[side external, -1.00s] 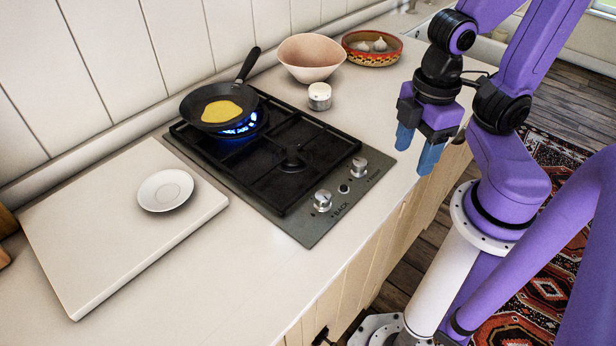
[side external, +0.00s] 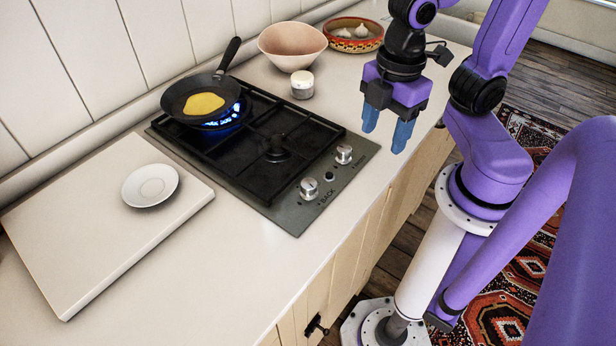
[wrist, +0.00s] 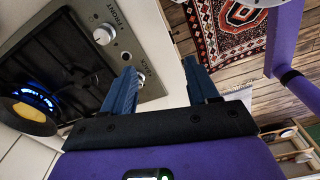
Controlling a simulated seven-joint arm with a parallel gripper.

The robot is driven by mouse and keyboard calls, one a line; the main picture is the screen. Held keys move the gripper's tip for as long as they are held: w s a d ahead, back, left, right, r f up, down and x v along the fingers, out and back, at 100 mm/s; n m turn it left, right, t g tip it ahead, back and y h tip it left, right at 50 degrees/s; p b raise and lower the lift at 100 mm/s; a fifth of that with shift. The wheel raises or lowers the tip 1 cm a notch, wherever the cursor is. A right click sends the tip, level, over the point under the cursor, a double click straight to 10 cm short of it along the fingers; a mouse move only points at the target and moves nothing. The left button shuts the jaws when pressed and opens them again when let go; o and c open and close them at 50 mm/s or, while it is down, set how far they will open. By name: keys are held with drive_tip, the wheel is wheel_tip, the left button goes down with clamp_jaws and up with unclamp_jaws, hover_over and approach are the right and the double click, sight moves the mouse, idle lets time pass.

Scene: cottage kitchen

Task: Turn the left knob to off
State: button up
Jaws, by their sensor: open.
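The hob's left knob (side external: 309,188) is silver and sits on the steel front strip beside the BACK marking. Its exact setting is too small to read. The right knob (side external: 344,154) is on the same strip, a small round button between them. My gripper (side external: 385,132) is open and empty, fingers pointing down, above the counter's front edge to the right of the knobs and apart from them. In the wrist view its two blue fingers (wrist: 163,92) are spread, and both knobs show to the left of them. A blue flame (side external: 231,117) burns under the frying pan (side external: 190,98).
The pan holds something flat and yellow. A white jar (side external: 302,84), a pink bowl (side external: 291,46) and a patterned bowl (side external: 354,36) with garlic stand behind. A white board (side external: 95,240) with a saucer (side external: 150,185) lies left. The counter in front of the knobs is clear.

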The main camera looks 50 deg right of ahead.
sight(308, 182)
drive_tip(key=w+a+r+n, duration=0.5)
drive_tip(key=w+a+n, duration=0.4)
drive_tip(key=n, duration=0.5)
drive_tip(key=f, duration=1.1)
drive_tip(key=w+d+f, duration=0.1)
drive_tip(key=f, duration=0.5)
drive_tip(key=shift+d, duration=0.1)
drive_tip(key=c, duration=1)
